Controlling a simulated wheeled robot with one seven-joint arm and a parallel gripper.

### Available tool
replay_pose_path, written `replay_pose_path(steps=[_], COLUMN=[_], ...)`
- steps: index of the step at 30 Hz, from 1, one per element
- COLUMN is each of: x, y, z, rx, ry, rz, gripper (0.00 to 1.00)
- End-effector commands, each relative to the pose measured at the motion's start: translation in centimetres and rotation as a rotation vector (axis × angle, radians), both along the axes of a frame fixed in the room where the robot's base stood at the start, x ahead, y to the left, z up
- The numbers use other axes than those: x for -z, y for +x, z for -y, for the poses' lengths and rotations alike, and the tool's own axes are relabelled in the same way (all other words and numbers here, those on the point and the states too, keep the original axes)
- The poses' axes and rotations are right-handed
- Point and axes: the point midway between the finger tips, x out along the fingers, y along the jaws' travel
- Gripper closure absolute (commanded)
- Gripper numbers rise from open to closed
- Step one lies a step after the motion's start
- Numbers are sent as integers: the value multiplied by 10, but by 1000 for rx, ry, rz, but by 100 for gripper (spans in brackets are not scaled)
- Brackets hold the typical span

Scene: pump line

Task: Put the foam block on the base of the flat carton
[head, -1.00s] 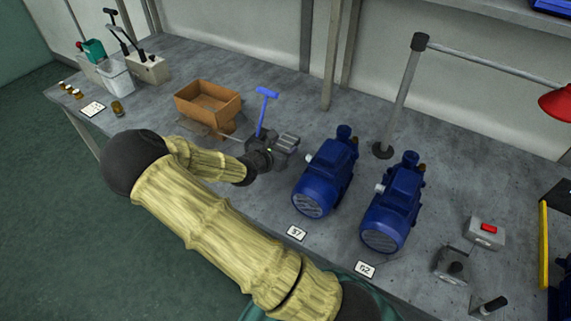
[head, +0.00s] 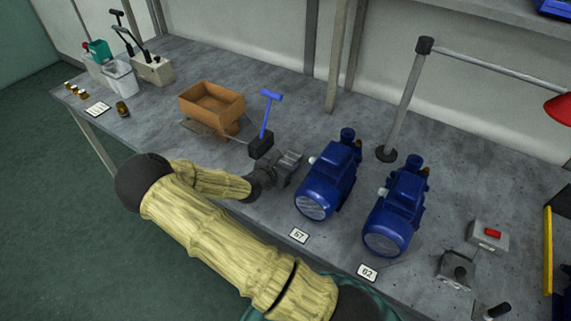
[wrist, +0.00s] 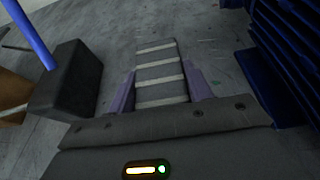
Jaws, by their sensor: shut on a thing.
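My gripper (wrist: 162,90) is shut on a grey block with pale stripes (wrist: 160,72), which looks like the foam block. The block sits between the two purplish fingers in the wrist view, and in the head view it shows at the gripper's tip (head: 288,164). A brown open-topped box (head: 212,105) with standing walls is farther back on the bench, left of my gripper. I cannot tell whether it is the flat carton; no other carton shows clearly. Part of something brown shows at the left edge of the wrist view (wrist: 12,98).
A dark block (head: 261,145) with a blue T-handle stands between my gripper and the brown box. Two blue pumps (head: 327,185) (head: 398,212) stand close on the right. A grey post (head: 404,100) rises behind them. Containers and levers (head: 150,70) are at far left.

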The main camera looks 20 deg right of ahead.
Motion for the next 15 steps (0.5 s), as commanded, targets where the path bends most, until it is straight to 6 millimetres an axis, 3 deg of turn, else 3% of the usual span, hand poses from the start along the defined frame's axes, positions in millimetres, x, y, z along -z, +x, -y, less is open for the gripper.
replay_pose_path(steps=[7, 8, 10, 11, 15], x=[3, 2, 2, 2, 2], y=[0, 0, 0, 0, 0], z=[1, 1, 1, 1, 1], rx=[1, 1, 1, 1, 2], ry=[0, -1, -1, -1, 0], rz=[0, 1, 1, 1, 0], gripper=[71, 46, 32, 28, 28])
